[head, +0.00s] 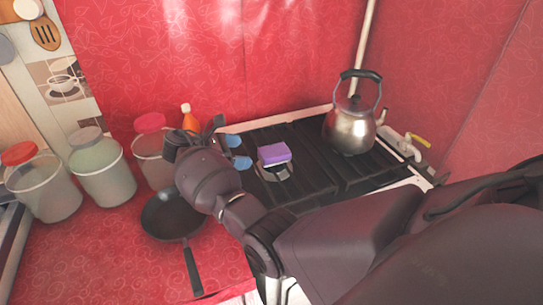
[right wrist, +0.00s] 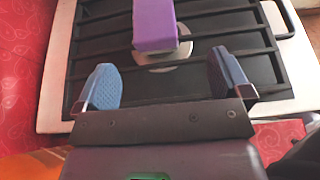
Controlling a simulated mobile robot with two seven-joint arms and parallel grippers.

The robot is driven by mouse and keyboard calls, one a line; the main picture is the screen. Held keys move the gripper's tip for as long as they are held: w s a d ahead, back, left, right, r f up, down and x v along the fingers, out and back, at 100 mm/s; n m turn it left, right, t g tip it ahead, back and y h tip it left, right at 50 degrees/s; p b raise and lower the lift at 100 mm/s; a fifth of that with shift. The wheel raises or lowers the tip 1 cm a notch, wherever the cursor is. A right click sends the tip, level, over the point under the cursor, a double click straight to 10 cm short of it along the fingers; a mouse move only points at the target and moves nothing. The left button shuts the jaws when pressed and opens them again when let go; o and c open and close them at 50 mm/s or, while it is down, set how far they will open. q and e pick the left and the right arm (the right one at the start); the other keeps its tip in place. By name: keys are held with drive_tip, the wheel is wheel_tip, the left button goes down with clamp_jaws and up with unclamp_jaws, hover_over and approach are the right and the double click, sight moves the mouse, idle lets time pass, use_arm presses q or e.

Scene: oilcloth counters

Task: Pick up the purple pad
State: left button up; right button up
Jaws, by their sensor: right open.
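The purple pad (head: 274,154) lies on the dark grate of the stove, above a round light burner part, in the head view. In the right wrist view the purple pad (right wrist: 154,24) is at the top middle, ahead of the fingers and a little left of the centre line between them. My right gripper (head: 237,152) is open and empty, with blue fingertips, just left of the pad and apart from it. In the right wrist view its two fingers (right wrist: 166,82) stand wide apart with the grate below. My left gripper is not in view.
A steel kettle (head: 349,128) stands on the right part of the stove (head: 322,163). A black frying pan (head: 168,222) lies on the red counter at front left. Lidded jars (head: 103,172) and an orange bottle (head: 190,118) stand left of my gripper.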

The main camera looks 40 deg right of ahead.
sight(263, 153)
drive_tip(key=x, duration=0.4)
drive_tip(key=shift+d+f, duration=0.1)
drive_tip(key=shift+d, duration=0.2)
drive_tip(key=x, duration=0.3)
drive_tip(key=b+x, duration=0.1)
drive_tip(key=shift+w+d+f, duration=0.25)
drive_tip(key=shift+d+f, duration=0.1)
drive_tip(key=shift+f, duration=0.1)
drive_tip(key=shift+s+d+f, duration=0.15)
drive_tip(key=shift+d, duration=0.3)
drive_tip(key=c, duration=1)
